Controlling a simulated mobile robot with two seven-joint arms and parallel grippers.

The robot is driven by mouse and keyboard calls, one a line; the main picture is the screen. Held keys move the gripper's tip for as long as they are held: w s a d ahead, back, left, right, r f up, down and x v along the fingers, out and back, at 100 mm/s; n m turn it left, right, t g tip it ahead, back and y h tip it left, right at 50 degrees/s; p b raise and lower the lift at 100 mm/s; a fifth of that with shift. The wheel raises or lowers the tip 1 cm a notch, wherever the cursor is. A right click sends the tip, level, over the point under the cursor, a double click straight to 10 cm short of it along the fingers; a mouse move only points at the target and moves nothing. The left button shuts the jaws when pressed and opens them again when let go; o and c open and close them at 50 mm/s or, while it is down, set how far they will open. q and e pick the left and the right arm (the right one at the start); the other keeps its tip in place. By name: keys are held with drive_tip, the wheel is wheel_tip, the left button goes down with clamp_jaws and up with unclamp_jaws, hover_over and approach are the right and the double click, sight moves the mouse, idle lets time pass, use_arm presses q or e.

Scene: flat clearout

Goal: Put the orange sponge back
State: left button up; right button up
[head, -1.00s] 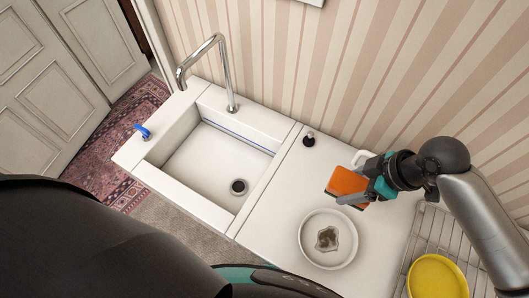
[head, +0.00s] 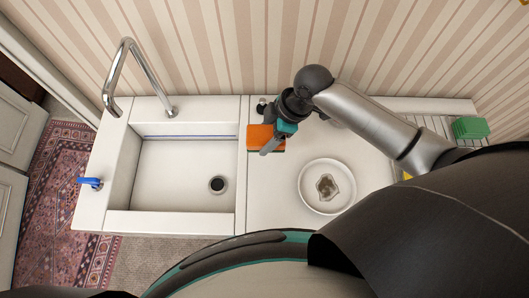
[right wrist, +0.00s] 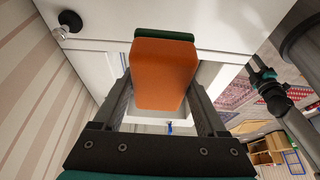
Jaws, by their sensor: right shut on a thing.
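The orange sponge (head: 260,136) is held by my right gripper (head: 275,142), which is over the counter just right of the sink. In the right wrist view the sponge (right wrist: 163,75) sits between the two fingers (right wrist: 165,105), orange face toward the camera, with a green layer at its far edge. The white sink (head: 185,165) is at the left of the head view, with its drain visible.
A white plate (head: 308,188) with a dark stain lies on the counter (head: 275,215), right of the sink. A chrome faucet (head: 124,70) arches at the back left. A blue item (head: 91,182) is on the sink's left rim.

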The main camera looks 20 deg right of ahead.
hover_over(261, 159)
drive_tip(key=d, duration=0.1)
wheel_tip(261, 159, down, 7)
drive_tip(key=shift+s+d+f+b, duration=0.1)
drive_tip(key=shift+s+d+b, duration=0.05)
drive_tip(key=shift+b, duration=0.3)
drive_tip(key=shift+f+b, duration=0.35)
drive_tip(key=shift+f, duration=1.45)
drive_tip(key=shift+f, duration=0.2)
drive_tip(key=o, duration=1.1)
drive_tip(key=shift+r, duration=0.1)
